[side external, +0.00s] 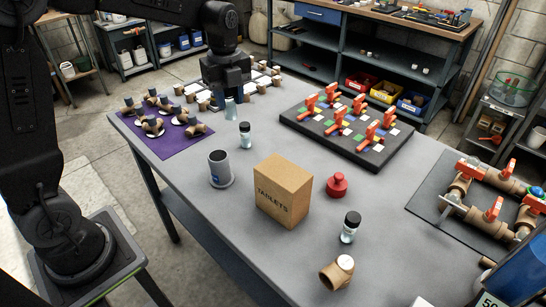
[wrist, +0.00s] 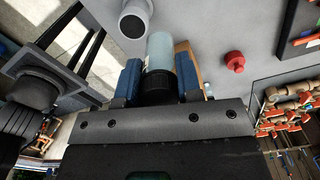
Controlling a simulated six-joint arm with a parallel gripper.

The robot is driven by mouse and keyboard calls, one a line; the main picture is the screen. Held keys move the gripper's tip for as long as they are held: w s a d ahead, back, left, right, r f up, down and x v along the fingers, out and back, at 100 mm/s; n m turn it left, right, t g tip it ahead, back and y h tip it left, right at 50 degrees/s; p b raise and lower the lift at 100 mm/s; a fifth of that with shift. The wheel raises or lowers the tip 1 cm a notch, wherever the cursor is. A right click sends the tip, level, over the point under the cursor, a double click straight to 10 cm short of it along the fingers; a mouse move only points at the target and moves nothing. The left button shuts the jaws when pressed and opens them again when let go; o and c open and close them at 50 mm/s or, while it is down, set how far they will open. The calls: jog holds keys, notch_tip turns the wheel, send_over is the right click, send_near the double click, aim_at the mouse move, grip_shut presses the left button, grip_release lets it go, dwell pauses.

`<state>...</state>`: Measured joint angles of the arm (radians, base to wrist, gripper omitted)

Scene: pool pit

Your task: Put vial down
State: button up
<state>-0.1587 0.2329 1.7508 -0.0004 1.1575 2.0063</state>
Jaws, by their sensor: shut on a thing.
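My gripper (side external: 228,90) is shut on a vial (side external: 231,108) with pale blue-green glass. It holds the vial upright over the back-left part of the grey table (side external: 290,155). In the wrist view the vial (wrist: 160,47) shows with its black cap between the blue fingers of my gripper (wrist: 160,75). I cannot tell whether its bottom touches the table. A second vial (side external: 245,136) with a black cap stands just in front of it. Another vial (side external: 349,228) stands at the front right.
A purple mat (side external: 180,148) with pipe fittings is left. A black board (side external: 310,135) with red-handled valves is back right.

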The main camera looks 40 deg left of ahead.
jog(key=s+d+r+m, duration=0.4)
jog(key=d+r, duration=0.3)
jog(key=d, duration=0.1)
send_near(281, 177)
jog(key=shift+f, duration=1.8)
jog(key=shift+f, duration=0.2)
jog(key=o, duration=0.9)
